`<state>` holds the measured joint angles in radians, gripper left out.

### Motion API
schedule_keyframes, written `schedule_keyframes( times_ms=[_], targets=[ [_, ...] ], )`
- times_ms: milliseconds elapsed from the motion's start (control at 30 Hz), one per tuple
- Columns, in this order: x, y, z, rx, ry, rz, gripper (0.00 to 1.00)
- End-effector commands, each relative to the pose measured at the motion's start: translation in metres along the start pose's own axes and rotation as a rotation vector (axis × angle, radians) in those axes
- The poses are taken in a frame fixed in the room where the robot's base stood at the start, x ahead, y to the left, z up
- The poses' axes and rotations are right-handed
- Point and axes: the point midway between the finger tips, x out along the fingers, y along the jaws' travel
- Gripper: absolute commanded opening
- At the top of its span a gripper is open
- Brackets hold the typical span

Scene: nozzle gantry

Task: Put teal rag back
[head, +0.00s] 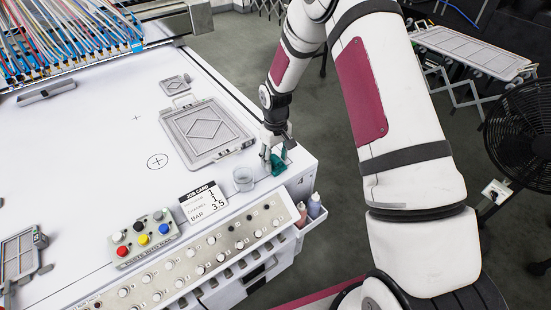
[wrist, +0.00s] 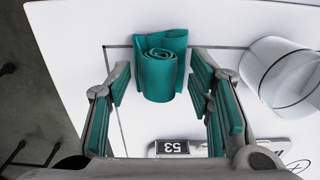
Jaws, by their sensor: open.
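The teal rag (wrist: 160,72) is rolled up, with its spiral end showing, on the white table top near a corner. In the head view the rag (head: 279,165) is a small teal shape just under my gripper (head: 276,150). In the wrist view my gripper (wrist: 159,88) is open, with one teal-padded finger on each side of the rag's line. White surface shows between the rag and both fingers. The rag lies toward the far end of the fingers; I cannot tell how high they are above the table.
A clear cup (head: 243,179) stands close beside the rag; it also shows in the wrist view (wrist: 285,76). A job card (head: 203,202) and a button box (head: 143,238) are along the front edge. A grey framed screen (head: 205,132) lies behind. Bottles (head: 314,205) hang at the table's side.

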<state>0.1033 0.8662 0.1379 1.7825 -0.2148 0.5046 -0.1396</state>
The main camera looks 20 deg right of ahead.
Motion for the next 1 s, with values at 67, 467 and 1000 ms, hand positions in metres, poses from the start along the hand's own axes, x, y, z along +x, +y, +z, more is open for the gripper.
schedule_keyframes(
  times_ms=[67,467,1000],
  targets=[
    [-0.010,0.001,-0.001,0.001,0.003,0.001,0.48],
    [-0.088,0.001,-0.002,0.001,0.006,0.002,0.48],
    [-0.184,-0.005,0.022,0.032,0.059,0.046,0.48]
  ],
)
